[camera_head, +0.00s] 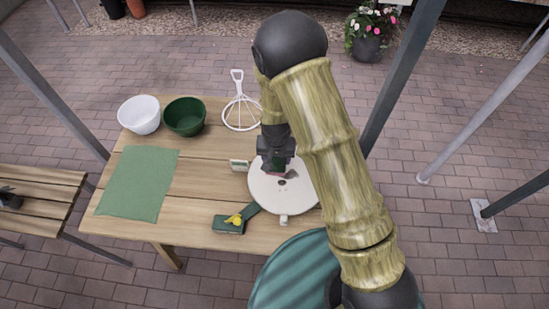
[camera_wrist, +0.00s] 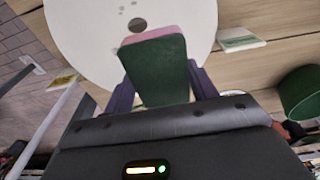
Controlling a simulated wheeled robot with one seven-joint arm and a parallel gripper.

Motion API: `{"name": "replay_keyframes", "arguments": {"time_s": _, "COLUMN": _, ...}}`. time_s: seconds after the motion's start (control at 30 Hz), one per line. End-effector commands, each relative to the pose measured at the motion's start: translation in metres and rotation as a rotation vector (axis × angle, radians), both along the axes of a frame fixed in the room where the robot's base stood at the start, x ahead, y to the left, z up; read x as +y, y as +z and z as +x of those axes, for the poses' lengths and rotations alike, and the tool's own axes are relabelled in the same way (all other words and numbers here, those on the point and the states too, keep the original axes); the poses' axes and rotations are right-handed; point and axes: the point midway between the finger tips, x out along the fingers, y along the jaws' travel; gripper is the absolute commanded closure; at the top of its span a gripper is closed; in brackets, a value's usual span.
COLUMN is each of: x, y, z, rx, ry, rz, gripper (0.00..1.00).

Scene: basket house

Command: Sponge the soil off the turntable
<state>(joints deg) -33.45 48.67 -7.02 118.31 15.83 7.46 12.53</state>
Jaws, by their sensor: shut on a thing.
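The turntable (camera_head: 305,199) is a round white disc on the wooden table, partly hidden behind my arm in the head view. It fills the top of the wrist view (camera_wrist: 80,35). A dark round spot (camera_wrist: 137,25) lies near its middle, with several small grey specks around it; I cannot tell which marks are soil. My gripper (camera_head: 277,165) is over the disc. In the wrist view my gripper (camera_wrist: 162,88) is shut on a sponge (camera_wrist: 155,72), green with a pink layer at its far end. I cannot tell whether the sponge touches the disc.
A green cloth (camera_head: 138,184) lies at left. A small pale block (camera_head: 239,165) and a green tool with a yellow part (camera_head: 235,220) lie close to the disc.

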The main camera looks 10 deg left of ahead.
Motion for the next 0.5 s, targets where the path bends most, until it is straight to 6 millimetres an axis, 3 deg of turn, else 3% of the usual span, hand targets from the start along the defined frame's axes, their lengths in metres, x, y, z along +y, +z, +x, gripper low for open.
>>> {"name": "replay_keyframes", "arguments": {"time_s": 0.2, "x": -0.002, "y": 0.021, "z": 0.001, "rx": -0.001, "ry": -0.005, "rz": 0.001, "gripper": 0.67}}
{"name": "replay_keyframes", "arguments": {"time_s": 0.5, "x": -0.003, "y": 0.023, "z": 0.001, "rx": -0.001, "ry": -0.006, "rz": 0.000, "gripper": 0.67}}
